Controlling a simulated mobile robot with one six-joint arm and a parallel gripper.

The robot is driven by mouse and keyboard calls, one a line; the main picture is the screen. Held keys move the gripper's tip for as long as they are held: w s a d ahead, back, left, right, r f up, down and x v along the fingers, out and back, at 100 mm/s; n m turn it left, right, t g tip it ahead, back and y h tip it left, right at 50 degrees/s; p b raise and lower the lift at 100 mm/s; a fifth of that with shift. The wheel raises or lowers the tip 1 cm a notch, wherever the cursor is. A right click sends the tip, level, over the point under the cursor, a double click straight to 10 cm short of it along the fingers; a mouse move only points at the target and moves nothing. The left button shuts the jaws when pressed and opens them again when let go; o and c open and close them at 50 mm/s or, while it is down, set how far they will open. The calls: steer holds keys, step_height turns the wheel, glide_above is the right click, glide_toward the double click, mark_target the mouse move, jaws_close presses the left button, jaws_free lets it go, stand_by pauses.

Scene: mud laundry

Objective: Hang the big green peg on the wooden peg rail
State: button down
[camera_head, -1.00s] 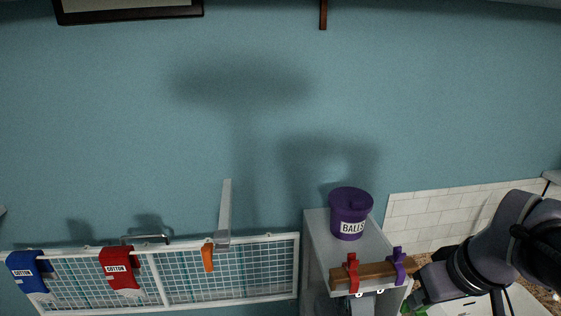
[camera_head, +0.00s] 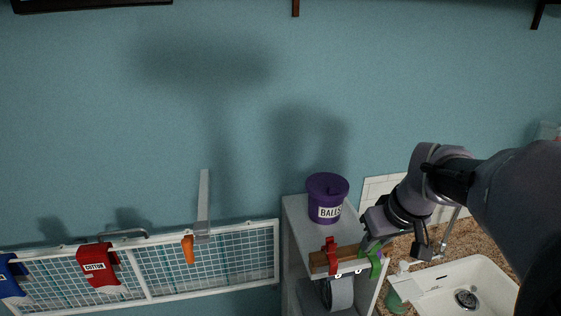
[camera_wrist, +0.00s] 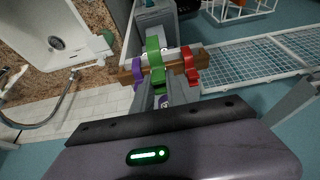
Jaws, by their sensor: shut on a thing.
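The big green peg (camera_head: 376,263) is held in my gripper (camera_head: 371,243), at the right part of the wooden peg rail (camera_head: 317,260). In the wrist view the green peg (camera_wrist: 154,52) overlaps the rail (camera_wrist: 204,60) between a purple peg (camera_wrist: 137,72) and a red peg (camera_wrist: 190,64). My gripper (camera_wrist: 164,88) is shut on its near end. I cannot tell whether the green peg straddles or touches the rail. The red peg (camera_head: 331,254) hangs on the rail in the head view, where the purple peg is mostly hidden behind the green one.
A purple BALLS bin (camera_head: 327,199) stands on the grey shelf (camera_head: 295,218) behind the rail. A white drying rack (camera_head: 262,255) with red and blue cotton items is to the left. A sink (camera_head: 450,290) and tap are to the right.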

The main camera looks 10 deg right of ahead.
steer(key=w+f, duration=0.1)
steer(key=w, duration=0.1)
steer(key=w+f, duration=0.1)
steer(key=w, duration=0.1)
steer(key=w+f, duration=0.1)
steer(key=w, duration=0.2)
steer(key=shift+a+b, duration=0.1)
steer(key=shift+b, duration=0.25)
steer(key=shift+f+b, duration=0.9)
steer(key=shift+f, duration=0.15)
steer(key=c, duration=1.3)
jaws_free()
steer(key=shift+o, duration=0.2)
steer(key=shift+r, duration=0.1)
